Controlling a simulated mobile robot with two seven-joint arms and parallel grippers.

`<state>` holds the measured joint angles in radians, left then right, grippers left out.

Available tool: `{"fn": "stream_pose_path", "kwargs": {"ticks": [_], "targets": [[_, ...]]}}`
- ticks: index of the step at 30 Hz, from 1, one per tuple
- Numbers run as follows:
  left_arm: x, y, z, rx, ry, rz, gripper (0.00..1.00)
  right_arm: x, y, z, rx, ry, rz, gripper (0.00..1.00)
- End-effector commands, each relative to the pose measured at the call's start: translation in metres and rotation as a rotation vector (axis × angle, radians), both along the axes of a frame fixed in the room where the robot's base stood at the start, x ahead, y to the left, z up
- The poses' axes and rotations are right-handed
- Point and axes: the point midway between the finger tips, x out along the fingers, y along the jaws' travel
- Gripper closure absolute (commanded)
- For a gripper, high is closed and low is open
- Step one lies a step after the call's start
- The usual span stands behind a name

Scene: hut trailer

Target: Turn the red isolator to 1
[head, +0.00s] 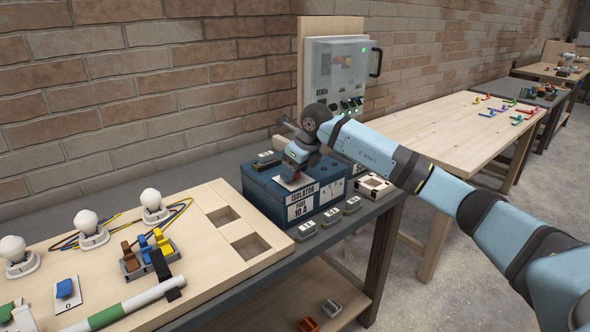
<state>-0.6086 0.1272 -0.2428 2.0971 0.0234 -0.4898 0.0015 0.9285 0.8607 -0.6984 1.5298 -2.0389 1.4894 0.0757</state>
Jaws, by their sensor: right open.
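The isolator is a dark blue box (262,196) on the grey bench, with a white label reading ISOLATOR and 10 A on its front. My right gripper (293,163) is open just above and behind the red part, pointing down at the box. Whether its fingers touch the red part cannot be told. The arm hides part of the box top, and the handle's position mark is not readable. My left gripper is not in view.
Several small grey blocks (331,216) lie on the bench before the box, and a pale block (374,186) sits at its right. A wooden board (210,262) with bulbs and wires fills the left. A grey control panel (337,72) stands behind. A wooden table (437,127) is at right.

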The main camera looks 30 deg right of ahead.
Motion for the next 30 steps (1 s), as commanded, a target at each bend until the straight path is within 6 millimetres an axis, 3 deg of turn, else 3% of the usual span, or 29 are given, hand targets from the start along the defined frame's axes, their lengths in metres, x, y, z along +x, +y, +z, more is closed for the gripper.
{"fn": "stream_pose_path", "kwargs": {"ticks": [7, 13, 23, 30], "targets": [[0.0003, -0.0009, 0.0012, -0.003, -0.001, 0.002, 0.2, 0.0002, 0.0, -0.0005, 0.0, 0.0, 0.0, 0.4], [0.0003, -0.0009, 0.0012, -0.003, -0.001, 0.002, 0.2, 0.0002, 0.0, -0.0001, 0.0, 0.0, 0.0, 0.86], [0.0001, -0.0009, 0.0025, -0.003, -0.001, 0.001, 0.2, 0.0001, 0.0002, 0.0005, 0.0, 0.0, -0.032, 0.87], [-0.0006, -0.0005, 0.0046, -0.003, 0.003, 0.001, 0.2, 0.0, 0.0009, 0.0013, 0.0, 0.0, -0.16, 0.87]]}}
